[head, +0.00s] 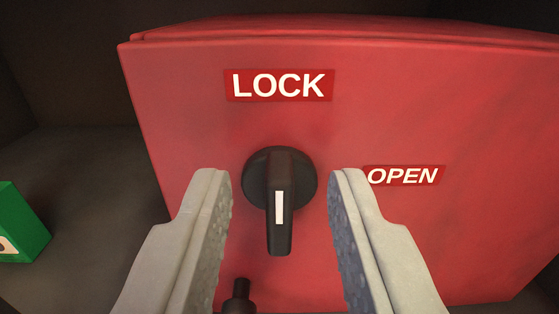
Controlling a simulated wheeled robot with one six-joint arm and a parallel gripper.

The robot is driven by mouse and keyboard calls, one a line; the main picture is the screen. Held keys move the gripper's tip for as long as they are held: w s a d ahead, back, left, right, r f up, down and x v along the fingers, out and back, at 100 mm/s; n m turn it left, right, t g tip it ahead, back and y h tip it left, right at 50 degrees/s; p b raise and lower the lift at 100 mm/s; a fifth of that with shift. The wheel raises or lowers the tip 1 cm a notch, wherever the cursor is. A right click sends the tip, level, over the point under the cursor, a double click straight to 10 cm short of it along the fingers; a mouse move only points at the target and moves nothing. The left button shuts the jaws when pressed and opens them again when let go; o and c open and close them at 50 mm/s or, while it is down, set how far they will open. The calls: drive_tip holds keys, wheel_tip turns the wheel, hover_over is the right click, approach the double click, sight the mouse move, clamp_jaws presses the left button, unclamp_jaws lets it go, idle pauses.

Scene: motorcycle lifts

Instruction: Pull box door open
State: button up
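A red box (180,110) fills most of the head view, its front door facing me. The door's front carries a LOCK label (279,85) at the top and an OPEN label (403,176) at the right. A round black knob (262,177) with a handle bearing a white mark sits in the middle, the handle pointing down. The door looks closed. My gripper (281,195) is open, one grey finger on each side of the knob with gaps between. Nothing is held. Whether the fingertips touch the door is unclear.
A small black peg (239,297) shows below the knob, near the left finger. A green object (20,225) stands at the left edge of the view. A dark grey surface (85,180) lies clear between it and the red box.

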drive_tip(key=shift+w, duration=0.25)
clamp_jaws()
